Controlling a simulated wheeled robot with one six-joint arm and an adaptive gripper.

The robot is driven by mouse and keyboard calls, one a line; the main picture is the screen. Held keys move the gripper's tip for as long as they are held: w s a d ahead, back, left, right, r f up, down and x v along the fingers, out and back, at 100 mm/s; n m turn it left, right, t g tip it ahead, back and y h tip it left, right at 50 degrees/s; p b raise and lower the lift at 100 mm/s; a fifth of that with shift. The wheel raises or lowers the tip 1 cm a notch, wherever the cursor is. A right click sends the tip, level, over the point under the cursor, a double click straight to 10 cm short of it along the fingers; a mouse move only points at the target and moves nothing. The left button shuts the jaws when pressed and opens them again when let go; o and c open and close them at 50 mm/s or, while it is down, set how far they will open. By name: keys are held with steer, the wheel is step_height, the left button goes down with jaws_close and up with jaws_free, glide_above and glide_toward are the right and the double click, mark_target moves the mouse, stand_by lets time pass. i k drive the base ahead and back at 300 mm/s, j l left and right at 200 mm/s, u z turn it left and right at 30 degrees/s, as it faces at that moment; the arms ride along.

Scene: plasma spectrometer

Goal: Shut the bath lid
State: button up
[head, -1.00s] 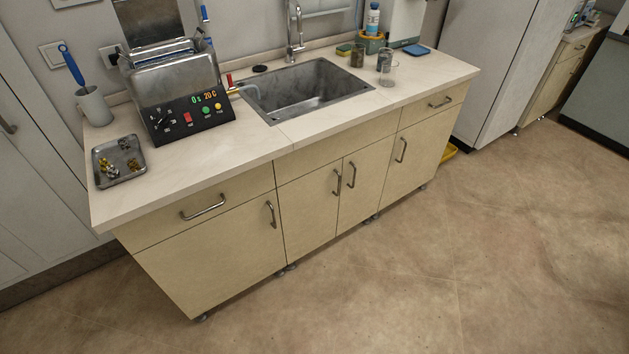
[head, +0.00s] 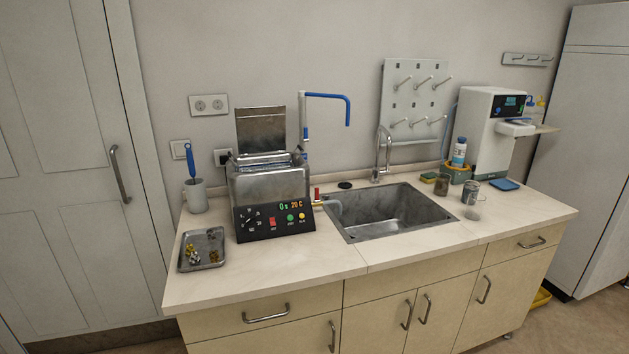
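The bath (head: 270,188) is a steel tank with a black control panel (head: 275,219) at its front, reading "0s 20C". It stands on the left part of the counter. Its lid (head: 261,129) is a steel plate standing upright at the back of the tank, so the bath is open. A rack or basket with dark handles seems to sit in the tank's top; its contents are hard to make out. My gripper is not in view.
The counter (head: 320,262) holds a steel tray (head: 202,249) with small metal parts, a mug (head: 195,197) with a blue brush, and a sink (head: 390,212). Glass beakers (head: 470,192) stand right of the sink.

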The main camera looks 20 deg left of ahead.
mark_target(259, 128)
steer(key=i+j+z, duration=0.3)
steer(key=i+j, duration=0.75)
